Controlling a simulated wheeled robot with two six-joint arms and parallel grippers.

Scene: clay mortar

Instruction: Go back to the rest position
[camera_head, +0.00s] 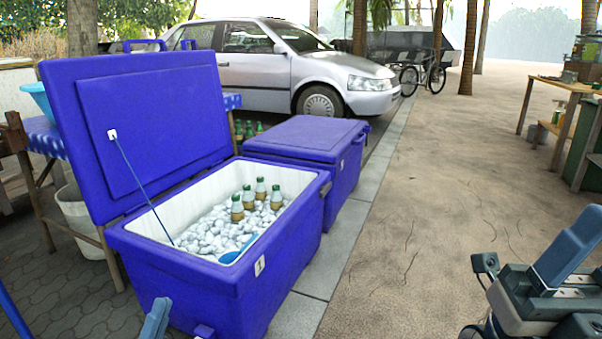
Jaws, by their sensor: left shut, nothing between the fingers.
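My left gripper (157,317) shows only as a grey-blue fingertip at the bottom edge, in front of the open blue cooler (205,292). It is shut and empty, and the rest of that arm is out of frame. At the bottom right corner, part of my right arm with its gripper (572,248) shows over the sandy ground, cut off by the frame edge. Whether its fingers are open or shut does not show clearly.
The cooler holds ice, several green-capped bottles (249,197) and a blue scoop (238,250). Its lid (150,115) stands open. A closed blue cooler (310,140) stands behind. A silver car (290,65) is parked beyond. Sandy ground (430,180) is clear at the centre right.

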